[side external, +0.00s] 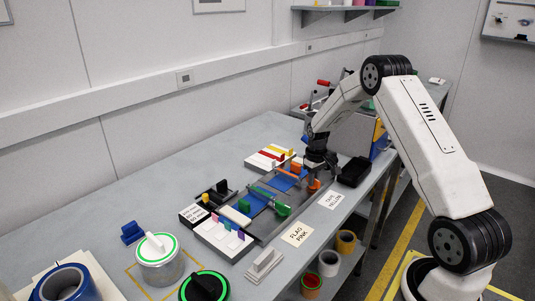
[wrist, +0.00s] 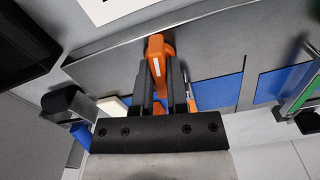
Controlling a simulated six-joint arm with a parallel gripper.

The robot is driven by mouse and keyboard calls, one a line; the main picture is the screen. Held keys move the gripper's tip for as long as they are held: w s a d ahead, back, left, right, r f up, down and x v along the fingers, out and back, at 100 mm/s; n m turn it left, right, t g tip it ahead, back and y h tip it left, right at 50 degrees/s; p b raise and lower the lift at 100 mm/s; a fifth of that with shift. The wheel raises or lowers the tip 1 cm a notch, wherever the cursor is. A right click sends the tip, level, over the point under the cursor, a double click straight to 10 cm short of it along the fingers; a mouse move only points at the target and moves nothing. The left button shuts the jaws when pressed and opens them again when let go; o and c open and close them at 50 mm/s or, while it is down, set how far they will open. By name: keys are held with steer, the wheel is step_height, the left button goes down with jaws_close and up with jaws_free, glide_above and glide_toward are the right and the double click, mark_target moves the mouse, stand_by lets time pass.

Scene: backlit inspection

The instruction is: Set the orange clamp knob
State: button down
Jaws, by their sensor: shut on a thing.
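The orange clamp knob (wrist: 158,50) is between the two fingers of my gripper (wrist: 161,85) in the wrist view. It is an orange piece with a white stripe on its face. My gripper is shut on it. In the side view my gripper (side external: 314,168) points down at the right end of the grey fixture, and the orange knob (side external: 314,185) shows just below it. The fingers hide part of the knob's lower body.
A green clamp (side external: 282,210) and blue panels (side external: 254,204) lie on the fixture left of my gripper. A black bin (side external: 355,171) stands close on the right. Cards (side external: 297,234) lie in front. The bench's left rear is clear.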

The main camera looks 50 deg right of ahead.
steer(key=m, duration=1.1)
steer(key=shift+m, duration=2.2)
steer(key=c, duration=0.6)
jaws_free()
steer(key=shift+c, duration=0.2)
steer(key=shift+r, duration=0.15)
